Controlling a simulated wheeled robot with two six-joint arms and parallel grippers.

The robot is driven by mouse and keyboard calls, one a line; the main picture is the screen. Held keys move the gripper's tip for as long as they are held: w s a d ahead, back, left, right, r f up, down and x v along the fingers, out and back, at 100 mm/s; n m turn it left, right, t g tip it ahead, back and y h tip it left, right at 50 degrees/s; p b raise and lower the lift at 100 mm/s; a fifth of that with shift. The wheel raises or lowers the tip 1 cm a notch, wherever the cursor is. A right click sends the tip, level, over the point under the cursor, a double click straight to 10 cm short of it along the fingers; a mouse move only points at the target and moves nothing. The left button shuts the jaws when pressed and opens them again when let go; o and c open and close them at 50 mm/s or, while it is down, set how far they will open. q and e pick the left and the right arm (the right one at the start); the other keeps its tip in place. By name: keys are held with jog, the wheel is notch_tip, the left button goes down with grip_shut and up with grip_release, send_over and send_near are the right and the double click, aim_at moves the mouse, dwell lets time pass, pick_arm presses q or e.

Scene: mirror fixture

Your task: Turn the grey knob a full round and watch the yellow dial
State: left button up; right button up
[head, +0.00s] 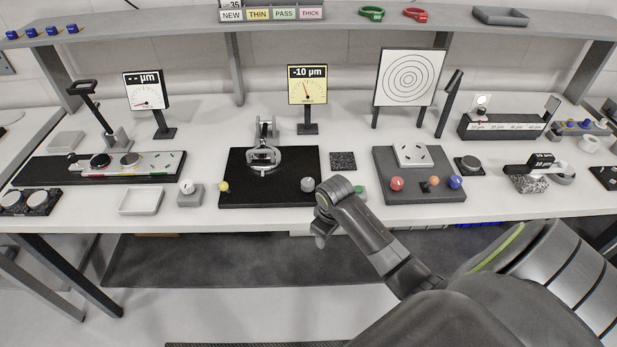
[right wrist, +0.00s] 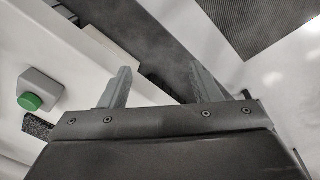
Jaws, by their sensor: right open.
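The grey knob (head: 308,184) stands at the front right corner of the black mirror fixture plate (head: 275,192). A round mirror mount (head: 263,158) stands on that plate, with a small yellow knob (head: 223,187) at its front left. The yellow dial (head: 307,85) stands behind the plate and reads -10 µm. My right gripper (head: 320,234) is just right of and in front of the grey knob, at the table's front edge, apart from it. The right wrist view shows its two fingers (right wrist: 162,85) spread with nothing between them. My left gripper is out of view.
A green button (right wrist: 30,101) on a grey box sits close to my right gripper. A grey plate with red, orange and blue knobs (head: 420,190) lies to the right.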

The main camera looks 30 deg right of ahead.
jog(key=w+d+r+n+g, duration=0.1)
jog(key=w+d+r, duration=0.1)
jog(key=w+r, duration=0.75)
jog(key=w+d+r+n, duration=0.15)
jog(key=w+r, duration=0.45)
jog(key=r, duration=0.6)
jog(key=b, duration=0.7)
send_over(308, 182)
jog(key=shift+m+y, duration=0.25)
jog(key=shift+y, duration=0.15)
notch_tip(308, 182, down, 10)
jog(key=shift+r, duration=0.1)
notch_tip(308, 182, down, 7)
jog(key=shift+r+p, duration=0.2)
jog(key=shift+p, duration=0.8)
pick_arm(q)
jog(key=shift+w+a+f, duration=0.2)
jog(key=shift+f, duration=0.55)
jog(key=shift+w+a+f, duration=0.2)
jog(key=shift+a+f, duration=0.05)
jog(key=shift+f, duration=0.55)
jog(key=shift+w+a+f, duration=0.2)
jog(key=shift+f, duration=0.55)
pick_arm(e)
jog(key=shift+w+f, duration=0.1)
jog(key=shift+f, duration=0.45)
